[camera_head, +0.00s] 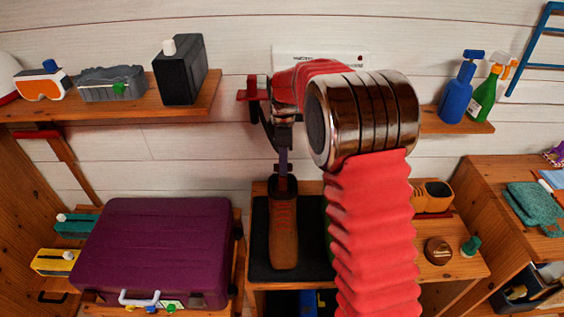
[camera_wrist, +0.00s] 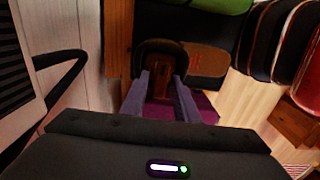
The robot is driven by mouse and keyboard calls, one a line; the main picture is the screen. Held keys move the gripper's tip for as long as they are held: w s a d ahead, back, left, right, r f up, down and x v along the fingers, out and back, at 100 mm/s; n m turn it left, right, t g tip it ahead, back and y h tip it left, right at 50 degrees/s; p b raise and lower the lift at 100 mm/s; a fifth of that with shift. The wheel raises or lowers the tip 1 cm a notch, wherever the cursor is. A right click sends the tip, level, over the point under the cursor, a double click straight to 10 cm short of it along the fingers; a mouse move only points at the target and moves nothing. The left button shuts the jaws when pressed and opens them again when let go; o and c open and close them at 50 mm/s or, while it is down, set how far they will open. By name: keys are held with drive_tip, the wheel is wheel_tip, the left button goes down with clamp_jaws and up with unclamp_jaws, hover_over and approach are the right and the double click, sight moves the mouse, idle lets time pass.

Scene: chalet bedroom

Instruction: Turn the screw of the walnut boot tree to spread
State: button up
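A brown lace-up boot (camera_head: 284,238) stands on a dark mat (camera_head: 259,245), its dark collar upward. In the wrist view the boot (camera_wrist: 208,61) shows behind the dark round collar (camera_wrist: 160,47). Brown wood, seemingly the walnut boot tree (camera_wrist: 163,78), shows inside the collar; its screw cannot be made out. My gripper (camera_head: 283,174) points down just over the boot's top. In the wrist view my gripper (camera_wrist: 163,76) has its two grey-purple fingers apart, their tips at either side of the collar opening. I see no clear grip on anything; contact cannot be told.
A purple suitcase (camera_head: 150,250) lies left of the boot. A shelf (camera_head: 150,105) above it holds a black box (camera_head: 180,70). A brown round tin (camera_head: 438,250) and orange-brown cups (camera_head: 432,196) stand right of my arm. Spray bottles (camera_head: 458,92) stand on the right shelf.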

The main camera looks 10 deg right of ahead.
clamp_jaws()
drive_tip(key=shift+a, duration=0.15)
drive_tip(key=shift+m, duration=0.5)
drive_tip(key=m, duration=1)
drive_tip(key=shift+m, duration=0.3)
drive_tip(key=m, duration=0.4)
idle(0.9)
